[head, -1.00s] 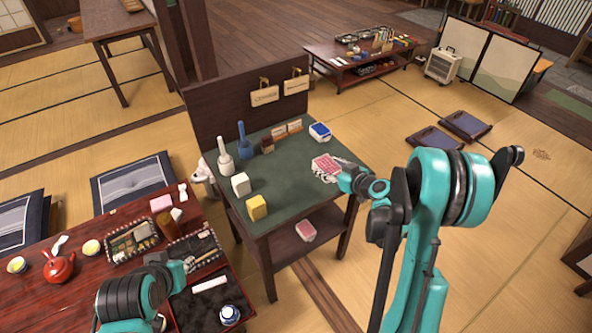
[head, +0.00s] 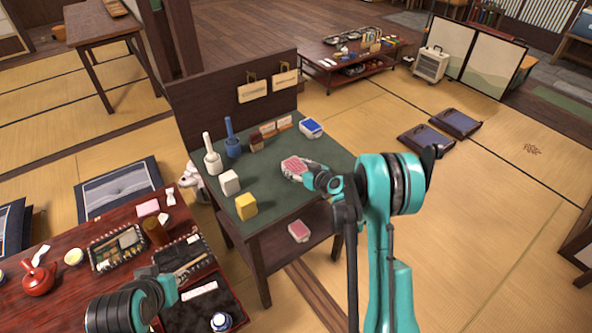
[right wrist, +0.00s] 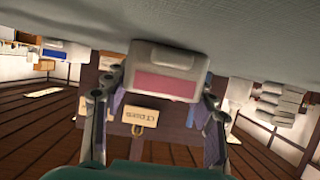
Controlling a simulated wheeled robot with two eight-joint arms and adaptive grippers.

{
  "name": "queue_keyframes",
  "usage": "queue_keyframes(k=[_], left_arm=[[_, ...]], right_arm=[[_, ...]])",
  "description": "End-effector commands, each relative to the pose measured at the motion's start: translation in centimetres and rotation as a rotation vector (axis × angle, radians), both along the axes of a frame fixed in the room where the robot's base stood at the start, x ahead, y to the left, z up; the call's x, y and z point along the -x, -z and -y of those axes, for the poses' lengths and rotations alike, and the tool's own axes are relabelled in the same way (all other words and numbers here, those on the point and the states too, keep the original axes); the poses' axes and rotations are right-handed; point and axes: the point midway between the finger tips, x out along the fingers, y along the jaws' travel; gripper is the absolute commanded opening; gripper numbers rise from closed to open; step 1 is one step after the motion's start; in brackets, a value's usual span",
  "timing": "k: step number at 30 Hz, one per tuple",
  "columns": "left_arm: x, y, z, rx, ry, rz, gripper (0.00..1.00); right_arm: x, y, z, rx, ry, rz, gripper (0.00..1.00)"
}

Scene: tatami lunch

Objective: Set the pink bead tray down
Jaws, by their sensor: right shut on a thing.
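The pink bead tray (head: 294,165), white-sided with a pink face, is over the right part of the green-topped stand (head: 285,196). My right gripper (head: 306,173) is shut on it, with one finger on each side. In the right wrist view the tray (right wrist: 165,85) sits between the fingertips, close under the inverted green surface (right wrist: 240,40). I cannot tell whether it touches that surface. My left gripper (head: 172,287) is over the low red table; its fingers are too small and dark to read.
A blue-and-white tray (head: 311,127) stands behind the held tray. White (head: 229,182) and yellow (head: 246,206) blocks and two bottle-like items, white (head: 211,155) and blue (head: 232,138), stand on the left. Another pink-topped item (head: 298,231) lies on the lower shelf. The stand's front middle is clear.

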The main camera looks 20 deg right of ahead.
Motion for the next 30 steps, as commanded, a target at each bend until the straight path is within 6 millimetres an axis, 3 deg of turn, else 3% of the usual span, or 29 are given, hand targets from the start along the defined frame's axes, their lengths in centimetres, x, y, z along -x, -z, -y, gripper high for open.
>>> queue_keyframes(k=[8, 9, 11, 22, 30], left_arm=[[0.0, -0.2, 0.0, 0.0, 0.0, 0.0, 0.29], [0.0, -0.2, 0.0, 0.0, 0.0, 0.0, 0.29], [0.0, -0.2, 0.0, 0.0, 0.0, 0.0, 0.29], [0.0, -0.3, 0.0, 0.0, 0.0, 0.0, 0.29], [0.0, -2.0, 0.0, 0.0, 0.0, 0.0, 0.29]], right_arm=[[0.0, 0.1, 0.0, 0.0, 0.0, 0.0, 0.25], [0.0, 0.1, 0.0, 0.0, 0.0, -0.001, 0.67], [0.0, 0.1, 0.0, 0.0, 0.0, -0.001, 0.77], [0.2, -0.3, 0.1, 0.0, 0.0, -0.001, 0.77], [4.5, -2.5, 1.7, 0.0, 0.003, 0.0, 0.77]])
